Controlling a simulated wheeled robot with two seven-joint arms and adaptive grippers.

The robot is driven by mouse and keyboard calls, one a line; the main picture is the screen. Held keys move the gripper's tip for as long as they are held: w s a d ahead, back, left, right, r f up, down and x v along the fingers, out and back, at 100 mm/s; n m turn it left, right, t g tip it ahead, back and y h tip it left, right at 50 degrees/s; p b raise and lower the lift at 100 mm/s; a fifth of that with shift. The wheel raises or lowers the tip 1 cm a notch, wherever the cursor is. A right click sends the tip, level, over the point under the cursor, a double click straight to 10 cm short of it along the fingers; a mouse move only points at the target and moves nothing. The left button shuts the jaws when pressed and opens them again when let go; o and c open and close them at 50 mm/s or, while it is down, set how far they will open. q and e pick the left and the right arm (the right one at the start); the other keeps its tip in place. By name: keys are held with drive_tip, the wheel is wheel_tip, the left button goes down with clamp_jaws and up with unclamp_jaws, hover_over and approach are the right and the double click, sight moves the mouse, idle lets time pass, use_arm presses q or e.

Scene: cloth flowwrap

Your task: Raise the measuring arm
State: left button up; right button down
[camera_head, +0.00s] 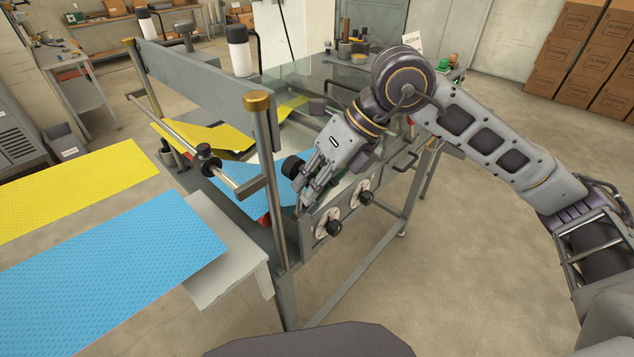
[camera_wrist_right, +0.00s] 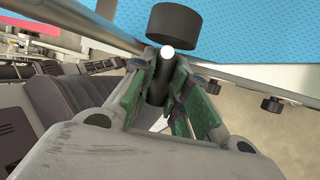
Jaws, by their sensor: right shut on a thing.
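My right gripper (camera_head: 303,189) reaches down to the near side of the grey machine frame (camera_head: 279,200). In the right wrist view its fingers (camera_wrist_right: 165,88) are closed around a short dark rod (camera_wrist_right: 158,82), which appears to be the handle of the measuring arm. The fingers and the machine hide most of the arm. A black round knob (camera_head: 293,166) is just beyond the fingertips, above the blue cloth (camera_head: 262,182); it also shows large in the wrist view (camera_wrist_right: 186,25). My left gripper is not in view.
Two black dial knobs (camera_head: 335,228) on white plates face outward below the gripper. A brass-topped post (camera_head: 262,140) stands close left of it. Blue (camera_head: 110,265) and yellow (camera_head: 70,195) sheets extend left. Open floor lies at the front right; boxes (camera_head: 580,60) are stacked behind.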

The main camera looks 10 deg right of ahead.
drive_tip(key=shift+s+a, duration=0.2)
drive_tip(key=shift+s, duration=0.1)
drive_tip(key=c, duration=1.4)
unclamp_jaws()
drive_tip(key=shift+a, duration=0.15)
drive_tip(key=shift+o, duration=0.2)
drive_tip(key=shift+r, duration=0.1)
drive_tip(key=w+v, duration=0.1)
drive_tip(key=v, duration=1)
drive_tip(key=shift+s+d+r, duration=0.25)
drive_tip(key=shift+s+r, duration=0.1)
drive_tip(key=shift+s, duration=0.05)
